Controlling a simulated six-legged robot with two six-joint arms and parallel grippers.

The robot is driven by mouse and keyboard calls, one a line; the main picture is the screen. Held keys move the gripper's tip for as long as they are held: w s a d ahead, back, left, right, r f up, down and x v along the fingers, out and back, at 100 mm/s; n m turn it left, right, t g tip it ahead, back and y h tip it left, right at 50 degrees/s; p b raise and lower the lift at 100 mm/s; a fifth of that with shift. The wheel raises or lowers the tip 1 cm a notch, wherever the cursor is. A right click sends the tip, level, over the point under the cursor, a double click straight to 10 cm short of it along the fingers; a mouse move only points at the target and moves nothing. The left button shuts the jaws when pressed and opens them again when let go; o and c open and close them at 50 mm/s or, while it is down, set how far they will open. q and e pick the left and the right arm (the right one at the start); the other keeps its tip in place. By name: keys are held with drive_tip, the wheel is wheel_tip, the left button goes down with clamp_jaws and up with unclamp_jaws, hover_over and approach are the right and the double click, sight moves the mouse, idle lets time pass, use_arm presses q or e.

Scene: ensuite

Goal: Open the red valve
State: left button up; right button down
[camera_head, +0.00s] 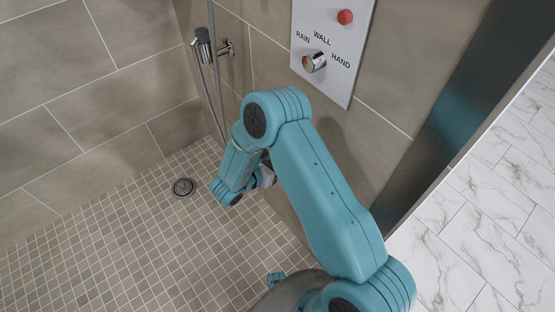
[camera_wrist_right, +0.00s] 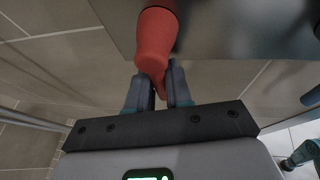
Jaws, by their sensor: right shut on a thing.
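The red valve handle (camera_wrist_right: 156,42) shows in the right wrist view, coming down from the edge of a grey plate and narrowing towards its lower end. My right gripper (camera_wrist_right: 160,86) is shut on that narrow lower end, one dark finger on each side. In the head view my right arm reaches to the wall below the control panel. My right gripper is mostly hidden there behind the arm's own links, and I cannot make out the gripped handle. My left gripper is in neither view.
The control panel (camera_head: 366,50) carries a red round knob (camera_head: 345,17) and a chrome selector knob (camera_head: 314,62) marked RAIN, WALL and HAND. A hand shower (camera_head: 203,36) hangs to its left. The tiled floor has a drain (camera_head: 184,187). A dark partition (camera_head: 440,110) stands right.

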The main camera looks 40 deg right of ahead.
drive_tip(key=shift+s+a+r+n+g+p, duration=0.1)
drive_tip(key=shift+s+r+n+g+p, duration=0.4)
drive_tip(key=shift+n+g, duration=1.25)
drive_tip(key=shift+s+a+r+n+g+p, duration=0.1)
drive_tip(key=shift+s+r+n+g+p, duration=0.25)
drive_tip(key=shift+s+r+n+g, duration=1.25)
drive_tip(key=shift+w+f+n+g+p, duration=0.45)
drive_tip(key=shift+n+g, duration=0.6)
drive_tip(key=shift+n, duration=1.6)
drive_tip(key=shift+r+h, duration=0.15)
drive_tip(key=shift+h, duration=0.15)
drive_tip(key=c, duration=1.1)
unclamp_jaws()
